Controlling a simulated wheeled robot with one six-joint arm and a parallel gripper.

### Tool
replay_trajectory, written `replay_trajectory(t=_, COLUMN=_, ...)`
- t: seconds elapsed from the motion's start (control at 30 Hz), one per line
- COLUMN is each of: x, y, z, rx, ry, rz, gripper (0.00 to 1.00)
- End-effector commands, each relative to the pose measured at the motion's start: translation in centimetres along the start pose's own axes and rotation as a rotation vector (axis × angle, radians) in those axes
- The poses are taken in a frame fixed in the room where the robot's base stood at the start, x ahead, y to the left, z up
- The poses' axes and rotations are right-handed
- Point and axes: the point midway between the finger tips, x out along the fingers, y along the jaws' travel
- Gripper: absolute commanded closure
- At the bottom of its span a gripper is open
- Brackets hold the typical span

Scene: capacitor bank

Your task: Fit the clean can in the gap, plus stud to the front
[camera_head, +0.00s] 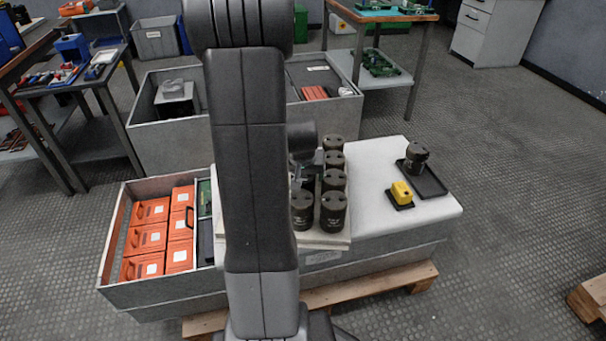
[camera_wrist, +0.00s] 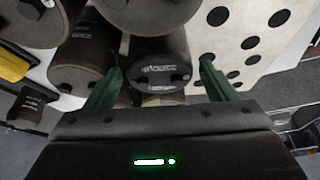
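In the head view, dark cylindrical cans (camera_head: 334,181) with twin studs stand in rows on a pale board (camera_head: 322,241). Another dark can (camera_head: 417,154) stands apart on a black tray (camera_head: 431,182) at the right. My gripper (camera_wrist: 160,82) is hidden behind my arm in the head view. In the wrist view its green fingers are spread, with one can (camera_wrist: 160,66) showing between and beyond them; a gap shows on its right side. I cannot tell which can is clean, nor see the gap or the plus marks clearly.
A yellow block (camera_head: 401,191) sits on a small black pad beside the tray. The pale board shows several dark holes (camera_wrist: 249,43) in the wrist view. The white top (camera_head: 375,160) has clear room around the tray.

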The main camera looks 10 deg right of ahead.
Motion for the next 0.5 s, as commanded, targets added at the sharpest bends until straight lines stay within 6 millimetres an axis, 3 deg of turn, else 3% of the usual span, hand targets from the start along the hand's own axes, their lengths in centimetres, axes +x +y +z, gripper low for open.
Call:
replay_trajectory(t=0.33, x=-0.1, y=0.0, z=0.1, rx=0.0, ry=-0.003, rz=0.001, gripper=0.13)
replay_trajectory(t=0.5, x=-1.9, y=0.0, z=0.0, rx=0.0, ry=-0.002, rz=0.0, gripper=0.13)
